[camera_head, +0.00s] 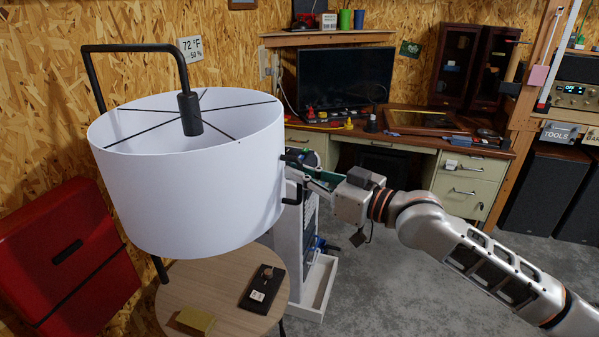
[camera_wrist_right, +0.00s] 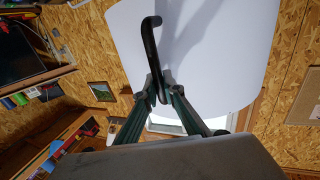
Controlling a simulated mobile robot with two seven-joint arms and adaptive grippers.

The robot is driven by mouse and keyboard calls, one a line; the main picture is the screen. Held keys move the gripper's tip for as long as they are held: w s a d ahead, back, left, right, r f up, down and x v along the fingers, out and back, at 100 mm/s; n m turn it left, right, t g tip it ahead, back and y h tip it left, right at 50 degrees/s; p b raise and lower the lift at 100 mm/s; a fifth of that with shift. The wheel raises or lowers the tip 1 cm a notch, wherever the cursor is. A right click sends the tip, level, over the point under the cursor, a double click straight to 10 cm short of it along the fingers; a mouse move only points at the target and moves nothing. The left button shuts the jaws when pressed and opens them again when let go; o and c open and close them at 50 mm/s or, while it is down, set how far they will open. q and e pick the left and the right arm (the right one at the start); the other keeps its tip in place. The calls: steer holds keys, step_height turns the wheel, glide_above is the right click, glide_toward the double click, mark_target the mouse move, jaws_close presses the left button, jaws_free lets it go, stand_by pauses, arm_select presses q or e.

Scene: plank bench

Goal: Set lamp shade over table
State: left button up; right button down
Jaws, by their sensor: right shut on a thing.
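The lamp shade (camera_head: 190,195) is a large white drum with a black wire frame across its top. It hangs level from a black lamp arm (camera_head: 140,48), above the round wooden table (camera_head: 205,282). A gap shows between shade and table. My right gripper (camera_head: 298,172) is at the shade's right side, shut on its black handle. In the right wrist view, the fingertips (camera_wrist_right: 162,92) close around the handle (camera_wrist_right: 150,45), with the white shade (camera_wrist_right: 210,50) behind. The shade hides part of the table's far side. My left gripper is out of view.
A dark tray (camera_head: 262,288) with small items and a yellowish block (camera_head: 194,320) lie on the table. A red case (camera_head: 65,255) leans at the left. A white rack (camera_head: 312,285) stands behind the table. A desk (camera_head: 400,145) is at the back; grey floor is open at right.

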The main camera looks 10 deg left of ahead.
steer(key=shift+r, duration=0.1)
stand_by(0.3)
steer(key=c, duration=2.2)
jaws_free()
steer(key=shift+o, duration=0.2)
steer(key=shift+s+d, duration=0.1)
steer(key=v, duration=1.1)
steer(key=shift+s+d, duration=0.25)
steer(key=shift+d, duration=0.1)
